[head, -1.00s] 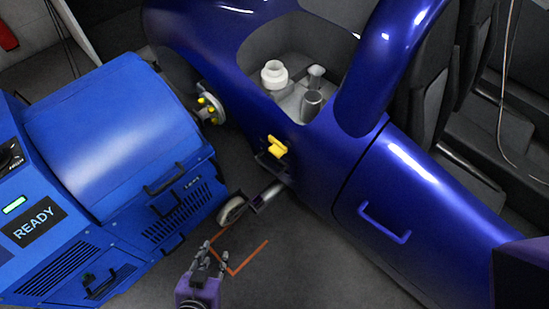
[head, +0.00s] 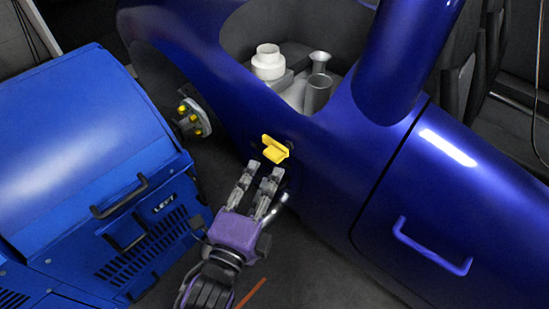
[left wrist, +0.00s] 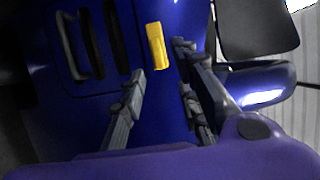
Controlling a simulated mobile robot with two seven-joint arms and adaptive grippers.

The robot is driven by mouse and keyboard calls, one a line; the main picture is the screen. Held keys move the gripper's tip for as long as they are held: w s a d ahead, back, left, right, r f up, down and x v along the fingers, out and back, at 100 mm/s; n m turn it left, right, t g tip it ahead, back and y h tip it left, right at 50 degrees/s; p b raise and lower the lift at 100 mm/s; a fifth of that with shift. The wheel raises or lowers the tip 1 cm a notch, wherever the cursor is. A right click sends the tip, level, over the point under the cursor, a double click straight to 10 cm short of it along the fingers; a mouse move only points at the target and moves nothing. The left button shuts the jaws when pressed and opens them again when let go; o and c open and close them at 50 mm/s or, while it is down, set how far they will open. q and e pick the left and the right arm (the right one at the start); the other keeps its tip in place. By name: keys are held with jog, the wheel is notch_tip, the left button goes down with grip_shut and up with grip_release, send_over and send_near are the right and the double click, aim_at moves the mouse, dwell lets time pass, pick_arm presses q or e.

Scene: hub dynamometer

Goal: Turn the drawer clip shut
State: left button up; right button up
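The yellow drawer clip (head: 273,149) sits on the side of the dark blue car body, below the open bay. It also shows in the left wrist view (left wrist: 157,46), where its long side runs nearly up and down the picture. My left gripper (head: 262,172) is just below the clip in the head view, fingers pointing at it. Its fingers are apart with nothing between them. In the left wrist view the clip appears beyond the gap between the fingertips (left wrist: 160,76); I see no contact. My right gripper is not in view.
The blue dynamometer (head: 85,150) with handles stands to the left. A hub with yellow studs (head: 192,118) is left of the clip. The bay above holds a white container (head: 268,63) and grey cups (head: 318,92). A blue door handle (head: 432,246) juts out on the right.

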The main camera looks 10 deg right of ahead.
aim_at(273, 160)
pick_arm(q)
jog(key=b+x, duration=0.2)
jog(key=x, duration=0.5)
jog(key=shift+w+d+f, duration=0.1)
jog(key=shift+w+f, duration=0.05)
jog(key=shift+w, duration=0.15)
